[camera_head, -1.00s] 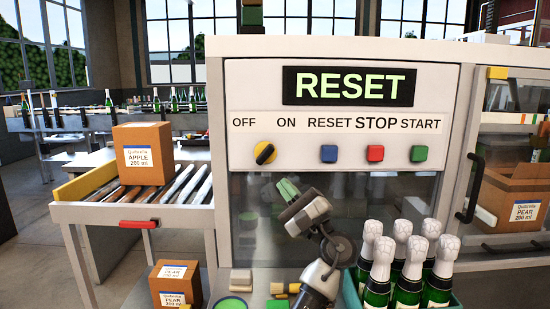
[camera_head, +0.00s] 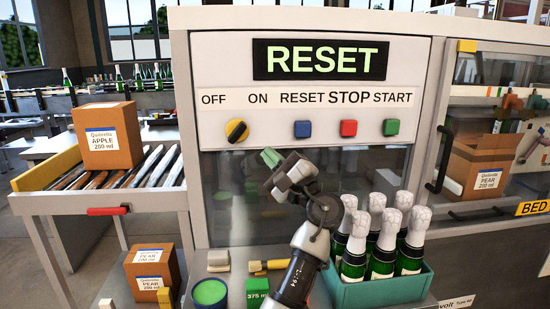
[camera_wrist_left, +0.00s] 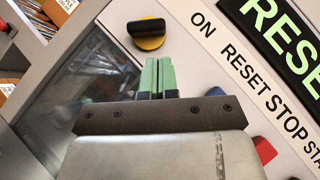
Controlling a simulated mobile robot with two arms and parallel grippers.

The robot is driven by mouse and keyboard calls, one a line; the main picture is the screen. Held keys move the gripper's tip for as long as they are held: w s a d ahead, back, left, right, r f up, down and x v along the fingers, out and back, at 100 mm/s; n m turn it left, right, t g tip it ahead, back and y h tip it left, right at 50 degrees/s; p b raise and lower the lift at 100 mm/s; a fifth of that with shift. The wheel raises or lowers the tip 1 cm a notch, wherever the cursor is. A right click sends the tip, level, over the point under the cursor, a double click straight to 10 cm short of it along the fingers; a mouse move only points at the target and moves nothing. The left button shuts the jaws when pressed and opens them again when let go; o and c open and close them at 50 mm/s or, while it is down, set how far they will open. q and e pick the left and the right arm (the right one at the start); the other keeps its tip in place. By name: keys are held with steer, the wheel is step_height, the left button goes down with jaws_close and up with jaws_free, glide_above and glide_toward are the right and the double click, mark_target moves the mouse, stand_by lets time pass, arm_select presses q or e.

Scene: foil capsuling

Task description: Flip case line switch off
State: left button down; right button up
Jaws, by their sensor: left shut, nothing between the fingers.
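The rotary switch (camera_head: 236,131) is a yellow disc with a black handle, on the white panel between and below the OFF and ON labels. Its handle is tilted, with its upper end to the right in the head view. The switch also shows in the left wrist view (camera_wrist_left: 147,33), just beyond the fingertips. My left gripper (camera_head: 270,157) has green fingers, pressed together and empty. It is below and right of the switch, apart from it in the head view. In the wrist view its fingertips (camera_wrist_left: 158,62) point towards the knob; contact is not visible. My right gripper is not in view.
Blue (camera_head: 302,129), red (camera_head: 348,128) and green (camera_head: 391,127) buttons sit right of the switch. The display (camera_head: 320,60) reads RESET. Foil-topped bottles stand in a teal crate (camera_head: 385,289) right of my arm. A roller conveyor with a box (camera_head: 107,136) is at left.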

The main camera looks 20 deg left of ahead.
mark_target(237, 132)
arm_select(q)
steer(key=p+x, duration=0.1)
steer(key=x, duration=0.5)
steer(key=shift+a, duration=0.2)
steer(key=shift+w+a+r, duration=0.1)
steer(key=shift+a+r, duration=0.05)
